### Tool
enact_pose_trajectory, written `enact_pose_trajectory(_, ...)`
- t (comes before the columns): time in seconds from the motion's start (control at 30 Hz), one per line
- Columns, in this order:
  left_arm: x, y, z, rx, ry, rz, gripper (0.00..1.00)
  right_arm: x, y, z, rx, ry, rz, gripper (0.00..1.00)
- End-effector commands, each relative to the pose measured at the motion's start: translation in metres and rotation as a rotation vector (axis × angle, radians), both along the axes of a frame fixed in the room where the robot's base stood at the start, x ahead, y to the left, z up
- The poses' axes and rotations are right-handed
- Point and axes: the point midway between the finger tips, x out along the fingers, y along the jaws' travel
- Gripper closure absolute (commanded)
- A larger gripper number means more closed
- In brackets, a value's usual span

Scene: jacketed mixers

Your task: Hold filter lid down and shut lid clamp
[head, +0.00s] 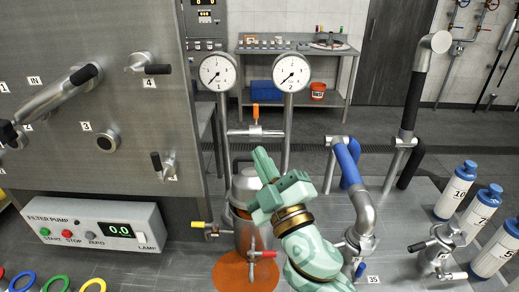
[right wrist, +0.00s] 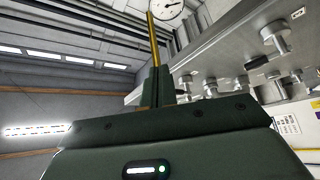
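The filter (head: 245,228) is a copper-coloured metal vessel on an orange round base. Its domed steel lid (head: 243,182) shows just left of my right gripper (head: 262,160), which covers part of it. My right gripper is pale green, tilted up and to the left; its fingers appear close together, with nothing clearly held. In the right wrist view, the fingers (right wrist: 157,86) stand close together, with a yellow rod (right wrist: 153,38) beyond or between them. I cannot tell whether the gripper touches the lid. The lid clamp cannot be made out clearly. My left gripper is not in view.
Two gauges (head: 218,73) stand behind the filter. A red-handled valve (head: 262,254) and a yellow-tipped handle (head: 197,224) stick out beside it. Blue and steel piping (head: 350,168) stands at right, with several bottles (head: 455,190) beyond. The pump panel (head: 95,228) is at left.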

Motion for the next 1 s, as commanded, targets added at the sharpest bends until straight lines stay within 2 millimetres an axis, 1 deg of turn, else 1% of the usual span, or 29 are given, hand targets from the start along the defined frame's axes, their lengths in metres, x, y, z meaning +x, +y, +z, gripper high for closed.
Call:
enact_pose_trajectory(0.03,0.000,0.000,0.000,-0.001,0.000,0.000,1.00,-0.007,0.036,0.026,-0.038,-0.116,0.116,1.00)
enact_pose_trajectory(0.07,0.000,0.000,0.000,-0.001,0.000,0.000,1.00,-0.015,0.059,0.039,-0.071,-0.189,0.197,1.00)
enact_pose_trajectory(0.1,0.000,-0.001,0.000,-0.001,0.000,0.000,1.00,-0.028,0.091,0.051,-0.128,-0.282,0.315,1.00)
enact_pose_trajectory(0.17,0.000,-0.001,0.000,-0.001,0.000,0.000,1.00,-0.054,0.138,0.061,-0.254,-0.420,0.509,1.00)
enact_pose_trajectory(0.2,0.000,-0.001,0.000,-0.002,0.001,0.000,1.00,-0.073,0.167,0.057,-0.372,-0.501,0.649,1.00)
enact_pose_trajectory(0.23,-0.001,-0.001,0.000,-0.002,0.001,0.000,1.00,-0.085,0.184,0.048,-0.473,-0.548,0.750,1.00)
enact_pose_trajectory(0.27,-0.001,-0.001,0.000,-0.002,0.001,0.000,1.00,-0.094,0.198,0.036,-0.582,-0.582,0.844,1.00)
enact_pose_trajectory(0.3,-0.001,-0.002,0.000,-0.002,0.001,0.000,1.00,-0.101,0.209,0.016,-0.747,-0.608,0.959,1.00)
enact_pose_trajectory(0.33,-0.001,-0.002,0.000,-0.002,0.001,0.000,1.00,-0.101,0.212,-0.001,-0.883,-0.610,1.032,1.00)
enact_pose_trajectory(0.37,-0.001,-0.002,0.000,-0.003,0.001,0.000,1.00,-0.096,0.211,-0.018,-1.026,-0.595,1.093,1.00)
enact_pose_trajectory(0.4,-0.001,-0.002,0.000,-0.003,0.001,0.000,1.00,-0.084,0.202,-0.040,-1.226,-0.550,1.152,1.00)
enact_pose_trajectory(0.43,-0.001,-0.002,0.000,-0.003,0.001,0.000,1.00,-0.069,0.190,-0.053,-1.379,-0.495,1.176,1.00)
enact_pose_trajectory(0.47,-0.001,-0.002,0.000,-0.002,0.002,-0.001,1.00,-0.052,0.175,-0.061,-1.527,-0.427,1.181,1.00)
enact_pose_trajectory(0.5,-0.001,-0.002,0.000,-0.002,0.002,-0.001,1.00,-0.027,0.151,-0.067,-1.708,-0.318,1.161,1.00)
enact_pose_trajectory(0.53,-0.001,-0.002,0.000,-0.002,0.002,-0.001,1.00,-0.011,0.133,-0.067,-1.816,-0.234,1.134,1.00)
enact_pose_trajectory(0.6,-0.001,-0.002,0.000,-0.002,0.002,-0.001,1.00,0.021,0.097,-0.057,-2.003,-0.057,1.045,1.00)
enact_pose_trajectory(0.7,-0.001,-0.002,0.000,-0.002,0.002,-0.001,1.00,0.050,0.058,-0.036,-2.153,0.141,0.913,1.00)
enact_pose_trajectory(0.8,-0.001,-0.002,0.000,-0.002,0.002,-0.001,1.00,0.064,0.035,-0.020,-2.217,0.261,0.822,1.00)
enact_pose_trajectory(0.9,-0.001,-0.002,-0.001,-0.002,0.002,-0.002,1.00,0.069,0.026,-0.014,-2.237,0.308,0.785,1.00)
enact_pose_trajectory(1.0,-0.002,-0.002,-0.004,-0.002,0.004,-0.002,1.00,0.071,0.025,-0.017,-2.239,0.315,0.782,1.00)
